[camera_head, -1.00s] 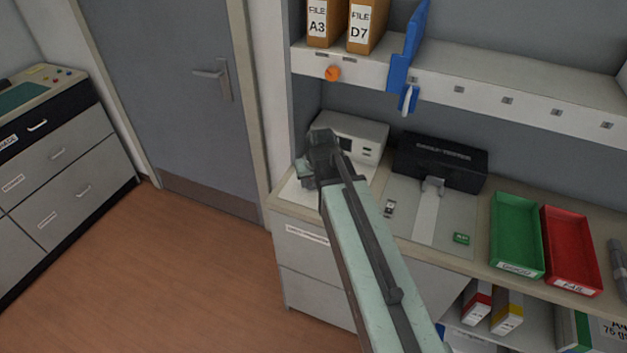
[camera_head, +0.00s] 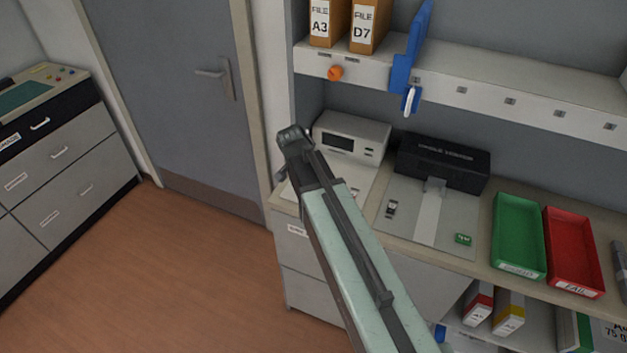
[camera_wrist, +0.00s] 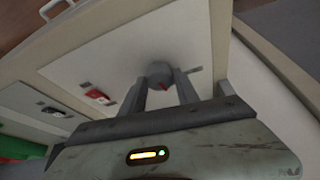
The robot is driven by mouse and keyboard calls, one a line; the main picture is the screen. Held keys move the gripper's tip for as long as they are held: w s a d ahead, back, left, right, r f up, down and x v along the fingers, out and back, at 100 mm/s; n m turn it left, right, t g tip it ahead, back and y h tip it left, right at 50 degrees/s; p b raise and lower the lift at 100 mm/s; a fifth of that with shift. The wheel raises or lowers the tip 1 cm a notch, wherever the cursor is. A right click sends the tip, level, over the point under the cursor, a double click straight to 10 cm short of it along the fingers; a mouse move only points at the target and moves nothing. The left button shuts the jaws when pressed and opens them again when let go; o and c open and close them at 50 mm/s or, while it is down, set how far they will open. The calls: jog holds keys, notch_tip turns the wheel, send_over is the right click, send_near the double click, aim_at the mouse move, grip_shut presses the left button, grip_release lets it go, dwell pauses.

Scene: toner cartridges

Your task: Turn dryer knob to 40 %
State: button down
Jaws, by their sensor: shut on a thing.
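The dryer knob (camera_wrist: 159,72) is a grey round knob on a white panel (camera_wrist: 110,60). It shows in the wrist view, above centre. A red mark shows at its lower left side, between the fingers. My gripper (camera_wrist: 162,82) is shut on the knob, one finger on each side of it. In the head view my gripper (camera_head: 293,138) is over the left end of the worktop, and the knob is hidden there. I cannot read any scale around the knob.
A red switch-like part (camera_wrist: 100,96) is on the same panel. A white device with a dark display (camera_head: 350,138) and a black box (camera_head: 442,162) stand behind. Green (camera_head: 518,237) and red (camera_head: 572,252) trays are to the right. A shelf (camera_head: 480,80) overhangs the worktop.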

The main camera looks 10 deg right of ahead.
jog(key=shift+s+m, duration=0.1)
jog(key=shift+m, duration=0.5)
jog(key=c, duration=0.9)
grip_release()
jog(key=shift+a+r+p, duration=0.15)
jog(key=shift+r+p, duration=0.35)
jog(key=shift+p, duration=0.05)
jog(key=p+v, duration=0.6)
jog(key=v, duration=0.1)
jog(key=shift+f, duration=0.2)
